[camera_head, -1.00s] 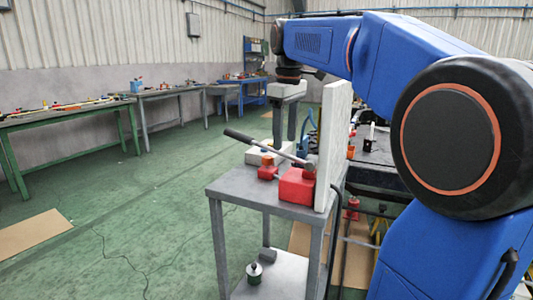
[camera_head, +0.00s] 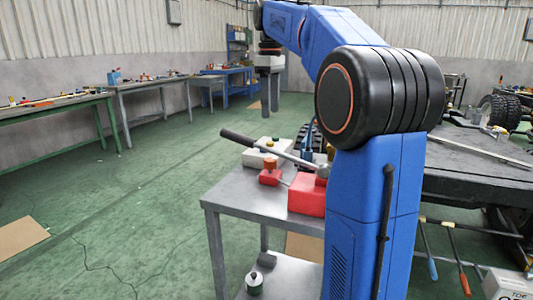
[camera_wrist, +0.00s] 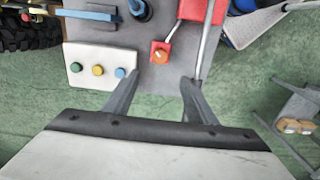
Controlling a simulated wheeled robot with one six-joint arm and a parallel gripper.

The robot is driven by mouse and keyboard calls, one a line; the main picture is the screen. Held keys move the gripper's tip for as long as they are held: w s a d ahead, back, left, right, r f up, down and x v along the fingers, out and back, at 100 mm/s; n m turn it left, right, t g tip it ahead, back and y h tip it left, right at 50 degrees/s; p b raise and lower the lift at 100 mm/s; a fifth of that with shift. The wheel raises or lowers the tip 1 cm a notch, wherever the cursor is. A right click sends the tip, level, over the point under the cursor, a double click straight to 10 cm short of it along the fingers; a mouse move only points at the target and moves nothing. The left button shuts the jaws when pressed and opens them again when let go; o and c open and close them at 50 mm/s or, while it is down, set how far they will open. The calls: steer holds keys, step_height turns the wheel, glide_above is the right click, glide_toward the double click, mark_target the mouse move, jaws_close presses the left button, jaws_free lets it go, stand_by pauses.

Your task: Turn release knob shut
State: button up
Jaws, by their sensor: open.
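The orange-brown knob (camera_head: 270,163) sits on a small red block (camera_head: 270,178) beside the larger red pump body (camera_head: 307,196) on the grey cart. In the wrist view the knob (camera_wrist: 161,56) lies a little beyond the fingertips, roughly in line with the gap between them. My gripper (camera_wrist: 161,80) is open, its two dark fingers apart with nothing between them. In the head view my gripper (camera_head: 269,106) hangs pointing down behind the cart. No contact with the knob shows.
A long lever (camera_head: 268,150) with a dark grip slants over the cart. A white box (camera_wrist: 98,66) with green, yellow and blue buttons lies left of the knob.

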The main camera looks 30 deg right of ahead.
mark_target(270, 159)
step_height(270, 159, down, 17)
steer(key=shift+r, duration=0.15)
stand_by(0.5)
steer(key=c, duration=1.1)
